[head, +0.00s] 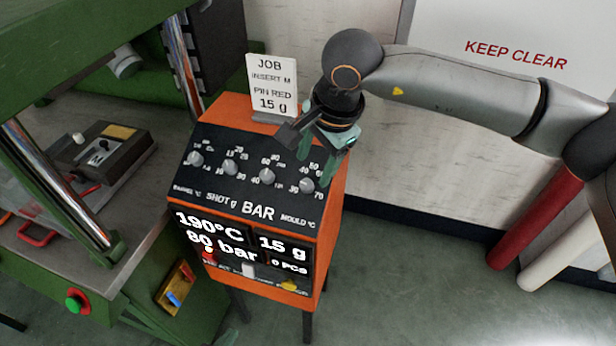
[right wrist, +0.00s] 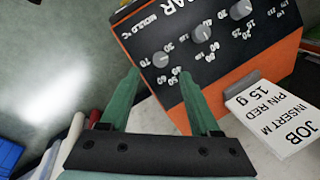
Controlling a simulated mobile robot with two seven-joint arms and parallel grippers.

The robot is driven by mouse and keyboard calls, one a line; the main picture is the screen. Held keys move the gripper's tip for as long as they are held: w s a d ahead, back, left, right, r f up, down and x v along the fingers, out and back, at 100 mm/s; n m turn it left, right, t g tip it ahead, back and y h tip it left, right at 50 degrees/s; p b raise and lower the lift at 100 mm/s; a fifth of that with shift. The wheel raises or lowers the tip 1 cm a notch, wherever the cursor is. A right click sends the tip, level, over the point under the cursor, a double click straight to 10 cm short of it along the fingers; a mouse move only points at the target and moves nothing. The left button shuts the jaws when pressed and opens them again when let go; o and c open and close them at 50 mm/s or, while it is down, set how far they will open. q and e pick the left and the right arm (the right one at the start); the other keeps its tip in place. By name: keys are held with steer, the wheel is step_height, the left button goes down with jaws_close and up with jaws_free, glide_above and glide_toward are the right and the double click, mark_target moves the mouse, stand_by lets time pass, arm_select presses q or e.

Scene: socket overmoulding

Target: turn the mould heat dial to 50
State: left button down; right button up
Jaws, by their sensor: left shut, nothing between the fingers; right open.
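The mould heat dial (head: 307,185) is the rightmost grey knob on the black sloped panel of the orange control box (head: 262,225), above the label MOULD °C. In the right wrist view the dial (right wrist: 161,60) shows with numbers from 30 to 70 around it; I cannot read its pointer surely. My right gripper (head: 332,167) is open above the dial. In the right wrist view its fingertips (right wrist: 159,74) stand on either side of the dial's line, apparently short of it.
Other knobs (head: 231,166) sit left of the dial. The display (head: 243,243) reads 190°C, 80 bar, 15 g and 0 pcs. A job card (head: 272,86) stands on top of the box.

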mark_target(307, 184)
steer(key=x, duration=0.6)
steer(key=shift+w+a+f, duration=0.1)
steer(key=shift+f, duration=0.15)
jaws_close()
stand_by(0.3)
